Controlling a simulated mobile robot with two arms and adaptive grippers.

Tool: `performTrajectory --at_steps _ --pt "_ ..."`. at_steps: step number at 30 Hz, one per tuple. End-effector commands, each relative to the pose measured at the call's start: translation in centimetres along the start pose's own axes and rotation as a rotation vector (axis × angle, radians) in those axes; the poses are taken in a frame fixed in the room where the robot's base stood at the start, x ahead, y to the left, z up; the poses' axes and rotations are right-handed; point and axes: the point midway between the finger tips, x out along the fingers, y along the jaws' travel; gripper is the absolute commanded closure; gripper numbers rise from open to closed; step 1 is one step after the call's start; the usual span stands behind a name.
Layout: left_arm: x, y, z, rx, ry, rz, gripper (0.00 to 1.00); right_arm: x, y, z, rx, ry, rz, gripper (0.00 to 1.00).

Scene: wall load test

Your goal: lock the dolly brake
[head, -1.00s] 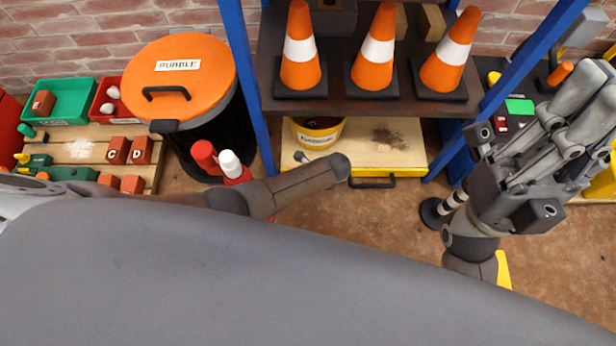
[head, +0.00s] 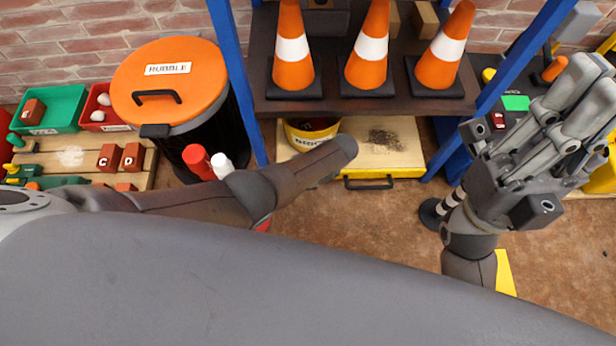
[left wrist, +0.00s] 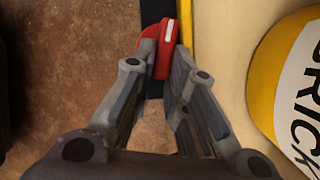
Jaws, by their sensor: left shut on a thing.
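The dolly is a pale wooden platform with a yellow front edge (head: 400,172) and a black handle, under the shelf in the head view. In the left wrist view its pale top (left wrist: 222,60) is at the right. A red lever with a white mark (left wrist: 167,45), apparently the brake, is beside its yellow edge. My left gripper (left wrist: 161,62) has its fingertips closed on the red lever. In the head view my left arm hides that gripper and the lever. My right gripper (head: 590,105) is open and empty at the right.
A yellow bucket with a label (head: 312,133) stands on the dolly, close to my left gripper in the wrist view. A blue-posted shelf with orange cones (head: 368,50) is above. A rubble bin (head: 210,125) and red and white bottles stand left.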

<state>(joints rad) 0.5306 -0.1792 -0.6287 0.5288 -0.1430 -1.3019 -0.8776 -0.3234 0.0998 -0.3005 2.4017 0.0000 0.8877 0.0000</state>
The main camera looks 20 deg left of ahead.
Motion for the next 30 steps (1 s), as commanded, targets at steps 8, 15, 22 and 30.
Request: performTrajectory --at_steps 8,15,22,30 --pt "0.12 0.00 0.18 -0.003 -0.003 0.002 1.00 0.08 0.02 -0.05 -0.001 0.001 0.001 1.00" --pt "0.10 0.00 0.15 -0.002 -0.003 0.001 0.67 0.08 0.03 -0.05 -0.001 0.001 0.002 1.00" --pt "0.03 -0.06 0.07 -0.001 -0.001 -0.001 0.64 0.05 0.04 -0.04 -0.001 0.000 0.002 1.00" --pt "-0.23 -0.08 0.02 -0.001 0.000 -0.001 0.64 -0.06 0.09 0.09 -0.002 -0.004 0.005 1.00"
